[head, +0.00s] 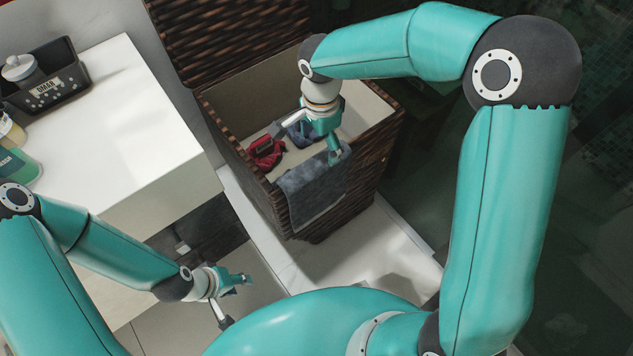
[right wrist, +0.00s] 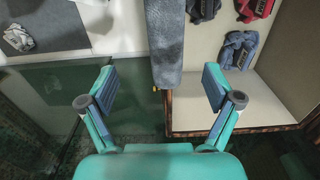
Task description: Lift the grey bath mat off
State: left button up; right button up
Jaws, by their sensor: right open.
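The grey bath mat (head: 312,195) hangs over the front rim of an open brown wicker hamper (head: 370,155), with most of it down the outside. My right gripper (head: 300,150) is open above that rim. In the right wrist view the mat (right wrist: 166,45) runs as a narrow strip ahead of the gap between the open fingers (right wrist: 159,80). I see no finger closed on it. My left gripper (head: 236,300) is open and empty, low at the left, apart from the hamper.
Inside the hamper lie a red cloth (head: 266,152) and a blue cloth (head: 303,132). The hamper lid (head: 225,40) stands raised behind. A white counter (head: 130,130) at the left bears a black caddy (head: 50,80) and a bottle (head: 15,162). Pale floor lies in front of the hamper.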

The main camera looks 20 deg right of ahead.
aim_at(316, 164)
jog(key=f, duration=0.5)
jog(key=f+b, duration=0.1)
jog(key=f, duration=0.2)
jog(key=shift+w+a+f, duration=0.15)
jog(key=shift+a+f, duration=0.2)
jog(key=shift+a, duration=0.05)
jog(key=shift+w+f+b, duration=0.2)
jog(key=shift+f+b, duration=0.05)
jog(key=shift+f, duration=1.1)
jog(key=shift+w+f+b, duration=0.2)
jog(key=shift+f+b, duration=0.05)
jog(key=shift+f, duration=1.05)
jog(key=shift+w+r, duration=0.1)
grip_shut()
